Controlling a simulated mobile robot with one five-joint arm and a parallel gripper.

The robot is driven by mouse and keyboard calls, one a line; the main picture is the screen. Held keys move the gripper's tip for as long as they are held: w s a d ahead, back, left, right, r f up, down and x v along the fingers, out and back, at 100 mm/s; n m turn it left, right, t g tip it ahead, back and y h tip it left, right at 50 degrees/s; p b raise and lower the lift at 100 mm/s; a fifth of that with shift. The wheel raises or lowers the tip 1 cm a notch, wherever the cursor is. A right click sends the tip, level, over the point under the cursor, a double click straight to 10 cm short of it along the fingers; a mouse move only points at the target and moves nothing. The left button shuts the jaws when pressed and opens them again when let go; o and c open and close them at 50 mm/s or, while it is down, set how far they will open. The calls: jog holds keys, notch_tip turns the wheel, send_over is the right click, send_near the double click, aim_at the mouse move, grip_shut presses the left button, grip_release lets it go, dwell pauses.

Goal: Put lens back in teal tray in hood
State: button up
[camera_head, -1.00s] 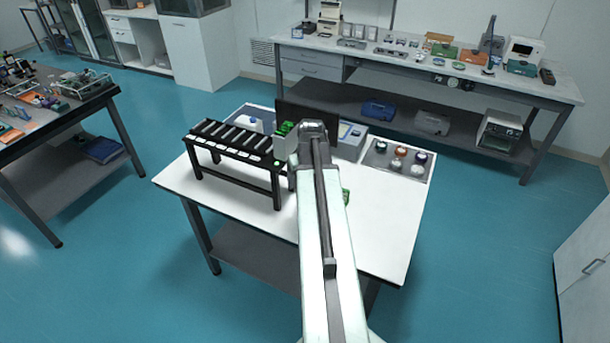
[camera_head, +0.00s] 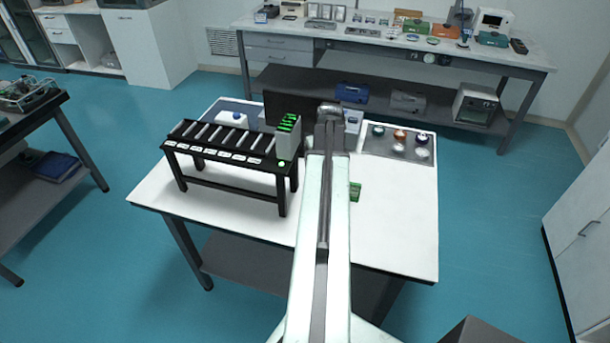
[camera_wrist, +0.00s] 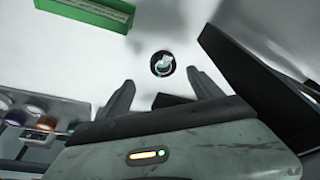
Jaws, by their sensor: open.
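A small round piece with a dark rim and a clear, shiny middle (camera_wrist: 162,63), possibly the lens, lies on a white surface in the wrist view. My gripper (camera_wrist: 160,76) is open, its two dark fingers on either side below this piece in the picture, with nothing between them. I cannot tell the gap in height. In the head view my arm covers the gripper and the piece. I cannot pick out the hood or a tray in it for certain; a small teal item (camera_head: 494,39) sits on the far bench.
The white table (camera_head: 400,230) bears a black rack (camera_head: 225,160) with a green-topped grey block (camera_head: 288,137) at its end. A grey tray (camera_head: 373,155) of round pieces stands back right. A green item (camera_head: 355,191) lies beside my arm. The table's front right is clear.

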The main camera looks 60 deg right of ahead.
jog(key=shift+w+b+x, duration=0.15)
jog(key=shift+b+x, duration=1.8)
jog(key=shift+x, duration=0.1)
jog(key=shift+w+b+x, duration=0.15)
jog(key=shift+b+x, duration=1.8)
jog(key=shift+x, duration=0.1)
jog(key=shift+a+r, duration=0.1)
jog(key=shift+r, duration=0.15)
grip_shut()
jog(key=shift+r+p, duration=0.1)
jog(key=shift+p, duration=0.25)
notch_tip(320, 180, up, 28)
jog(key=p, duration=2.7)
jog(key=shift+p, duration=0.4)
